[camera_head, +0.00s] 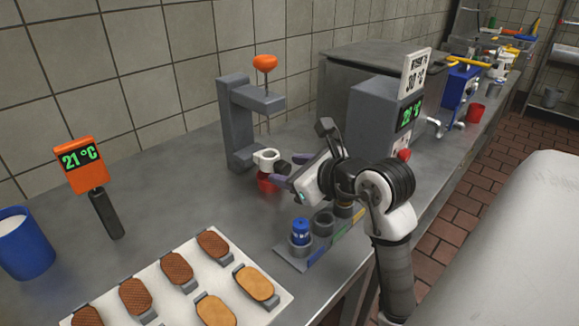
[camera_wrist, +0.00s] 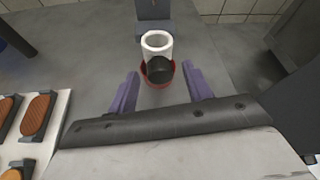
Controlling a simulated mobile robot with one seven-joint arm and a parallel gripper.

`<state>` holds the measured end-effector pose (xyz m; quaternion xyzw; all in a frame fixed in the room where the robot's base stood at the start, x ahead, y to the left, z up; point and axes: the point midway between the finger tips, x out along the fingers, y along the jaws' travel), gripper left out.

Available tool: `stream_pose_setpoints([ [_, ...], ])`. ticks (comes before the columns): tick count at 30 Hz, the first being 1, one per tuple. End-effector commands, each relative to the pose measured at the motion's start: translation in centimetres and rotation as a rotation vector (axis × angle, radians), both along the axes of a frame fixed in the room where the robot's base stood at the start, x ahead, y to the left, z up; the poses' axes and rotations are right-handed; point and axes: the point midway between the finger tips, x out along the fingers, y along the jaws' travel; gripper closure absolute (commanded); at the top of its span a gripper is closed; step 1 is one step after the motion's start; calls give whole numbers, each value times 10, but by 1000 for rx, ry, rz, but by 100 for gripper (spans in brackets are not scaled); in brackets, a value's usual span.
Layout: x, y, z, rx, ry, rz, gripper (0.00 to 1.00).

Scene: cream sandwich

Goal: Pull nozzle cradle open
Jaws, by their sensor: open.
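The nozzle cradle is a white ring (camera_head: 266,157) with a dark knob (camera_head: 284,167) on its near side, mounted low on a grey stand (camera_head: 235,125). The ring also shows in the wrist view (camera_wrist: 157,40), with the dark knob (camera_wrist: 160,69) pointing toward me. My gripper (camera_head: 286,170) is at the knob, with its purple fingers apart. In the wrist view, my gripper (camera_wrist: 161,72) has one finger on each side of the knob, with visible gaps. A red cup (camera_head: 267,183) sits below the ring, partly hidden by the knob in the wrist view.
An orange knob (camera_head: 265,63) tops the stand. A rack with a blue bottle (camera_head: 300,231) stands below my gripper. A tray (camera_head: 165,302) of brown and tan biscuits lies in front. A grey machine (camera_head: 372,112) stands to the right.

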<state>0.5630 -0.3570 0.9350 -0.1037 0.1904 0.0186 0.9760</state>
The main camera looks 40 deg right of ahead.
Motion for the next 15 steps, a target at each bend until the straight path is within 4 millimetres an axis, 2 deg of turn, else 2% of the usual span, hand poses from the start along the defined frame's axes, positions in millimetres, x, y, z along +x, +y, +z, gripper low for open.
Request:
stream_pose_setpoints([
  [11,6,0,-3,0,0,1,50],
  [15,6,0,-2,0,0,1,68],
])
